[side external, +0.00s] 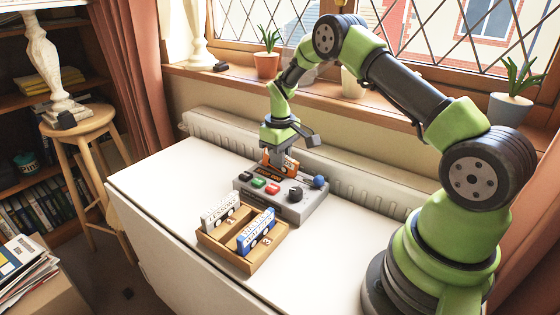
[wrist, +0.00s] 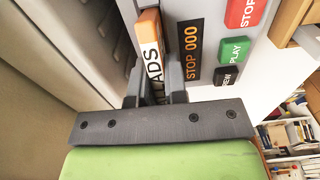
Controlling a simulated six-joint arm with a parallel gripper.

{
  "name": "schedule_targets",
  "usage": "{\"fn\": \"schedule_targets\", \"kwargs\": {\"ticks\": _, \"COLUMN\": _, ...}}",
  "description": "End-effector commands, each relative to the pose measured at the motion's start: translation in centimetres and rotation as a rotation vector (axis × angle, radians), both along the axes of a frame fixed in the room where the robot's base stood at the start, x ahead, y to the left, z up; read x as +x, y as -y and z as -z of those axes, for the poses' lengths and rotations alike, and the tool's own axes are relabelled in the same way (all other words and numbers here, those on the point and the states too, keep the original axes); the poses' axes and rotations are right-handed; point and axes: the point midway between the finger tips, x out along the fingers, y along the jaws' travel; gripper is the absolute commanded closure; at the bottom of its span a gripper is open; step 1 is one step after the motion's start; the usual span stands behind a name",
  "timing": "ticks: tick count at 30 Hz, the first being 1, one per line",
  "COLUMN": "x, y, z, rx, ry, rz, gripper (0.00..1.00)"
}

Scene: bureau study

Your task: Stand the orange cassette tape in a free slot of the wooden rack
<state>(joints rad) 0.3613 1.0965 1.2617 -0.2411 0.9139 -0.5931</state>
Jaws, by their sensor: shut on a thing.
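The orange cassette tape (side external: 291,166) is upright between the fingers of my gripper (side external: 281,152), at the back of the grey tape deck. Its white label with large dark letters shows in the wrist view (wrist: 151,58), between the two fingers. My gripper is shut on it. I cannot tell whether its lower edge touches the deck. The wooden rack (side external: 238,263) stands on the white table in front of the deck. A white cassette (side external: 220,212) stands at its left and a blue-and-white cassette (side external: 256,232) at its right. A gap shows between them.
A radiator (side external: 345,180) runs behind the table. The left part of the white table (side external: 165,185) is clear.

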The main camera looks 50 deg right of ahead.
Motion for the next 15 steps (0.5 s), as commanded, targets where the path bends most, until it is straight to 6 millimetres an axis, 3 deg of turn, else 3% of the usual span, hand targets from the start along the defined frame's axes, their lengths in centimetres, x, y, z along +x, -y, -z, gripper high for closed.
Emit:
{"fn": "schedule_targets", "kwargs": {"ticks": 9, "x": 0.1, "y": 0.1, "z": -6.2, "rx": -0.003, "ry": 0.007, "rz": 0.0, "gripper": 1.0}}
{"fn": "schedule_targets", "kwargs": {"ticks": 15, "x": 0.1, "y": -0.3, "z": -9.2, "rx": -0.001, "ry": 0.001, "rz": -0.021, "gripper": 1.0}}
